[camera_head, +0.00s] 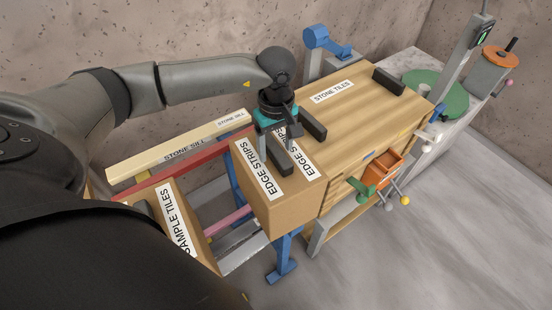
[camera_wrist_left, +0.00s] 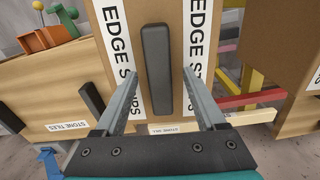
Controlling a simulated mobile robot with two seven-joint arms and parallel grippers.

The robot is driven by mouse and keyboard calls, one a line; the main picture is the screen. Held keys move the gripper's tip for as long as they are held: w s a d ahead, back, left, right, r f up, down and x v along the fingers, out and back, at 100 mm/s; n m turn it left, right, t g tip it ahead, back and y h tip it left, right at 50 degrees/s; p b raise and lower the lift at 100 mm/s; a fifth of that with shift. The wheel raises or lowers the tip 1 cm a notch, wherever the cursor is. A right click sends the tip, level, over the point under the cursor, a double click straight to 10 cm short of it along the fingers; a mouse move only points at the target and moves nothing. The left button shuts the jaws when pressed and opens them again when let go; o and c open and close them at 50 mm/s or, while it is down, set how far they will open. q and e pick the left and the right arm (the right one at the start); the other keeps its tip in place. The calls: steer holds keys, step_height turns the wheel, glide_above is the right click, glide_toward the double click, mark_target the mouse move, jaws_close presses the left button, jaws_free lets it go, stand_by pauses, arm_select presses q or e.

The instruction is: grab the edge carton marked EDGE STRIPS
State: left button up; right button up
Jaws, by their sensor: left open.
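The edge carton (camera_head: 292,208) is a brown box with two white EDGE STRIPS labels and a black bar handle (camera_head: 279,158) between them on top. My left gripper (camera_head: 285,136) is over the far end of this handle, pointing down, and partly hides the second label. In the left wrist view the gripper (camera_wrist_left: 160,78) is open. The black handle (camera_wrist_left: 157,70) shows between its two fingers, with a gap on each side. I cannot tell how deep the fingertips reach beside it. My right gripper is not in view.
The STONE TILES carton (camera_head: 350,115), with two black handles, adjoins the edge carton on the right. A SAMPLE TILES carton (camera_head: 192,222) stands left. A STONE SILL piece (camera_head: 150,160) lies behind. An orange bin (camera_head: 383,170) is at right. Grey floor (camera_head: 450,240) is free at front right.

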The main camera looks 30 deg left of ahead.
arm_select(q)
steer(key=c, duration=1.1)
jaws_close()
steer(key=shift+w+r, duration=0.1)
steer(key=shift+w, duration=0.05)
